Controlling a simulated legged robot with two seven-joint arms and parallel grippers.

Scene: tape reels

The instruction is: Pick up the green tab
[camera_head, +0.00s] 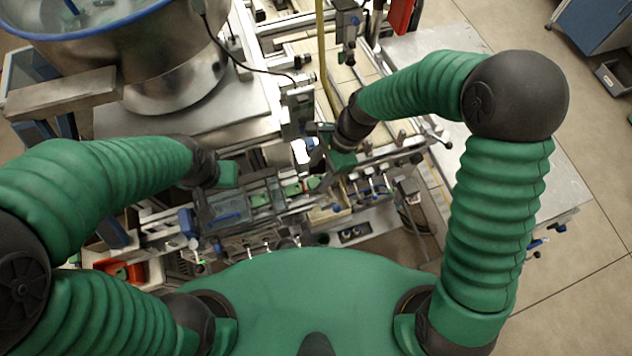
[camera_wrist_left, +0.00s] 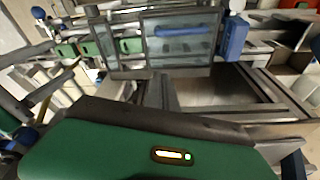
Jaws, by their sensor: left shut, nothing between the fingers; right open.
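Small green pieces sit in a row on the machine's rail; one likely green tab (camera_head: 292,189) lies between my grippers, and I cannot tell which piece is the tab. Green pieces also show at the upper left of the left wrist view (camera_wrist_left: 131,45). My right gripper (camera_head: 318,163) is open, close above the rail and just right of and behind the green pieces. My left gripper (camera_head: 204,210) is shut and empty, to their left beside the clear-windowed cover (camera_head: 228,212). Its fingertips are hard to make out.
A large metal bowl (camera_head: 150,60) with a blue rim stands at the upper left. A red bin (camera_head: 125,270) is at the lower left. A bare metal table (camera_head: 440,55) stands at the right. Rails and fittings crowd the space around both grippers.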

